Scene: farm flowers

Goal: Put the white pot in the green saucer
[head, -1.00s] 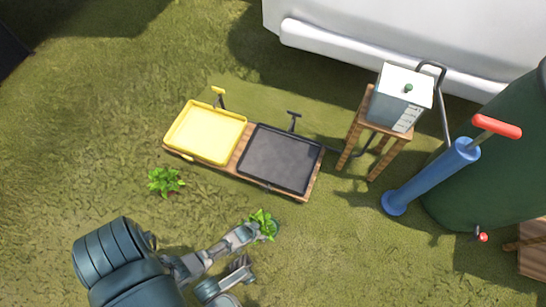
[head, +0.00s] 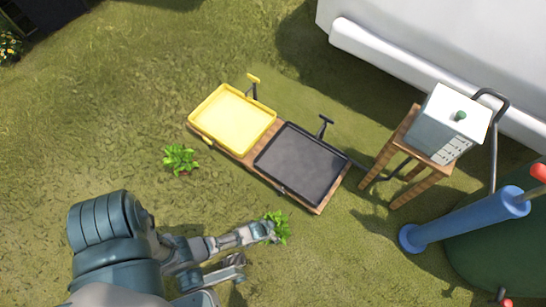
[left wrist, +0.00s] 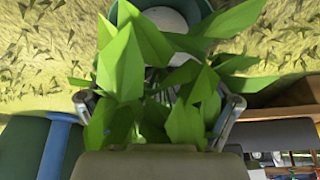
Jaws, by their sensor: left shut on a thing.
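My left gripper (head: 262,233) comes in from the lower left in the head view. It is shut on a leafy green plant (head: 279,228). In the left wrist view the plant's leaves (left wrist: 185,120) spread between the two fingers (left wrist: 158,105) and hide most of what they hold. I cannot make out the white pot under the leaves. A dark green round rim (left wrist: 125,12) with a pale inside shows behind the leaves at the top of the wrist view; I cannot tell what it is. No green saucer is clearly visible. My right gripper is out of view.
A yellow tray (head: 234,119) and a black tray (head: 300,164) sit on a wooden board. A second plant (head: 180,158) stands on the grass. At right are a box (head: 448,123) on a wooden stand (head: 412,165) and a blue pump (head: 468,221). Grass around the gripper is clear.

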